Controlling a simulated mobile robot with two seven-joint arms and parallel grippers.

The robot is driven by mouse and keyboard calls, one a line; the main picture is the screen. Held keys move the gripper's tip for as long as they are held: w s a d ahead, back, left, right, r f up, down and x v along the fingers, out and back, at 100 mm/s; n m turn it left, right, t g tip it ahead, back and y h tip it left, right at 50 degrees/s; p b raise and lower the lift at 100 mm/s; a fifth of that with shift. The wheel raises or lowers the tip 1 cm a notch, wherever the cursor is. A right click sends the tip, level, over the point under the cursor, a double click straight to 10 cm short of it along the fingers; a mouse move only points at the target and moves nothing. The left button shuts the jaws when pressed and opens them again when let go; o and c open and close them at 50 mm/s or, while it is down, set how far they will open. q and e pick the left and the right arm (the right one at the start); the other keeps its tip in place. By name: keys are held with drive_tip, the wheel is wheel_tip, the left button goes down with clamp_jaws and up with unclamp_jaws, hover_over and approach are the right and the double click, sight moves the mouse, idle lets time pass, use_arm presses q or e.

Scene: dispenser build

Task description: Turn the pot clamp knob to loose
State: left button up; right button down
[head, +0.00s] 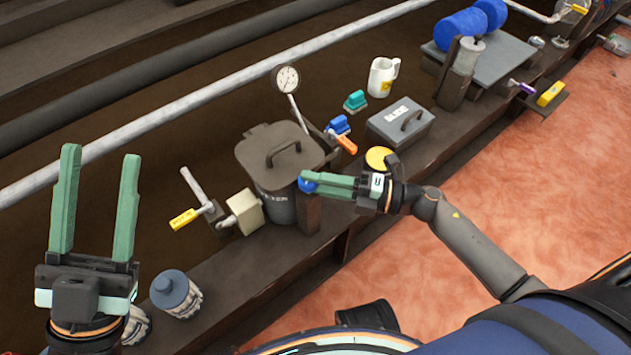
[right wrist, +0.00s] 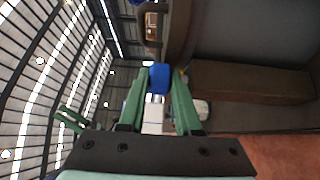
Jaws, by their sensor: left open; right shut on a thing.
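The dark lidded pot (head: 275,204) stands on the bench with a brown upright post (head: 307,213) at its front right. The blue clamp knob (head: 306,186) is at the pot's front right side, mostly covered by my right gripper (head: 308,181). My right gripper is shut on the knob, its green fingers reaching in from the right. In the right wrist view the blue knob (right wrist: 159,78) sits between the fingertips. Whether the knob stands at loose or tight cannot be told. My left gripper (head: 101,150) is open and empty at the far left, fingers pointing up.
A pressure gauge (head: 287,80) rises behind the pot. A yellow-handled valve (head: 184,219) and a beige block (head: 245,212) are left of it. An orange handle (head: 345,143), a grey box (head: 400,122) and a yellow disc (head: 379,158) are right. A blue-capped jar (head: 176,292) stands in front.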

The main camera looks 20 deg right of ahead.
drive_tip(key=n+g+y, duration=0.1)
drive_tip(key=g, duration=0.1)
drive_tip(key=n+g, duration=0.2)
drive_tip(key=w+n+g+y, duration=0.1)
drive_tip(key=g, duration=0.1)
drive_tip(key=shift+d+n+g+y, duration=0.2)
drive_tip(key=shift+n+g+y, duration=0.1)
drive_tip(key=shift+g, duration=0.1)
drive_tip(key=n+g, duration=0.2)
drive_tip(key=g, duration=0.1)
drive_tip(key=n+g, duration=0.2)
drive_tip(key=g, duration=0.1)
drive_tip(key=shift+w, duration=0.1)
drive_tip(key=shift+a+n+g, duration=0.1)
drive_tip(key=shift+n+g, duration=0.2)
drive_tip(key=shift+g, duration=0.3)
drive_tip(key=c, duration=0.9)
unclamp_jaws()
